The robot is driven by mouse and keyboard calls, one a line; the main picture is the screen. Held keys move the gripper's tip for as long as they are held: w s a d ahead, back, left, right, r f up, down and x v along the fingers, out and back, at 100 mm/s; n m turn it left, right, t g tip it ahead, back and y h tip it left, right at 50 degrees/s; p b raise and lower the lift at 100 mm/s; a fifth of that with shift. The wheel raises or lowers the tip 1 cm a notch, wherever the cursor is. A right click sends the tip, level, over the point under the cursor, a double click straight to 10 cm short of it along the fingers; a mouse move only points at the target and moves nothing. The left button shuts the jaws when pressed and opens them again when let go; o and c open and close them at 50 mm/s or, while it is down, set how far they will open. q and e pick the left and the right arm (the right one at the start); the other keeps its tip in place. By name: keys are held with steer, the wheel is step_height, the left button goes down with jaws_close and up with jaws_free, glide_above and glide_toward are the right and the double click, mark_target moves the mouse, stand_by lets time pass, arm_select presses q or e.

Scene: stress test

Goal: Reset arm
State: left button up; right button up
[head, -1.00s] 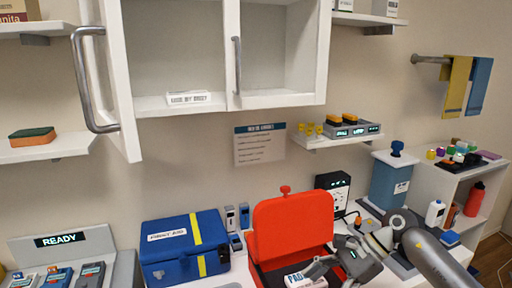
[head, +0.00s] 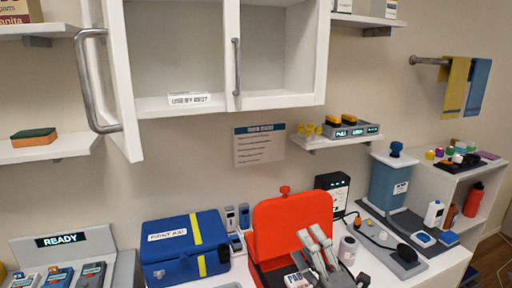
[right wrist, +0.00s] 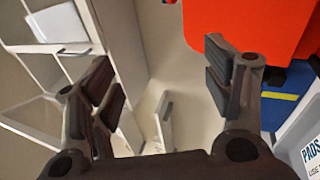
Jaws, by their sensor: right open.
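My right gripper (head: 313,236) is in front of the open red case (head: 275,222), with its fingers pointing up. In the right wrist view the gripper (right wrist: 160,75) has its two fingers wide apart, with nothing between them. The red case's raised side also shows in that view (right wrist: 250,20). A white pack marked PADS (head: 296,280) is low in the case, just left of the gripper; part of it also shows in the wrist view (right wrist: 306,150). My left gripper is not in view.
A blue first-aid bag (head: 185,247) stands left of the case. A white bottle (head: 347,250) stands close to the right of the gripper. An open wall cabinet (head: 225,100) hangs above.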

steer(key=s+d+f+m+g+h, duration=0.4)
steer(key=s+d+f+m+h, duration=0.1)
steer(key=f+m, duration=0.35)
steer(key=s+d+f+m+g+h, duration=0.3)
steer(key=s+d+f+m+h, duration=0.2)
steer(key=f+m, duration=0.4)
steer(key=s+f+m+g+y, duration=0.15)
steer(key=s+f+g, duration=0.35)
steer(key=s, duration=0.5)
steer(key=s+f+m+g+h, duration=0.1)
steer(key=s+f+m+g, duration=0.3)
steer(key=s, duration=0.6)
step_height(320, 180, down, 28)
steer(key=s+f+g, duration=0.1)
steer(key=s+g, duration=0.1)
steer(key=s, duration=0.1)
steer(key=s+d+f+n, duration=0.1)
steer(key=s+d+f, duration=0.1)
steer(key=s+f, duration=1.2)
steer(key=shift+s+g, duration=0.4)
steer(key=shift+s, duration=0.4)
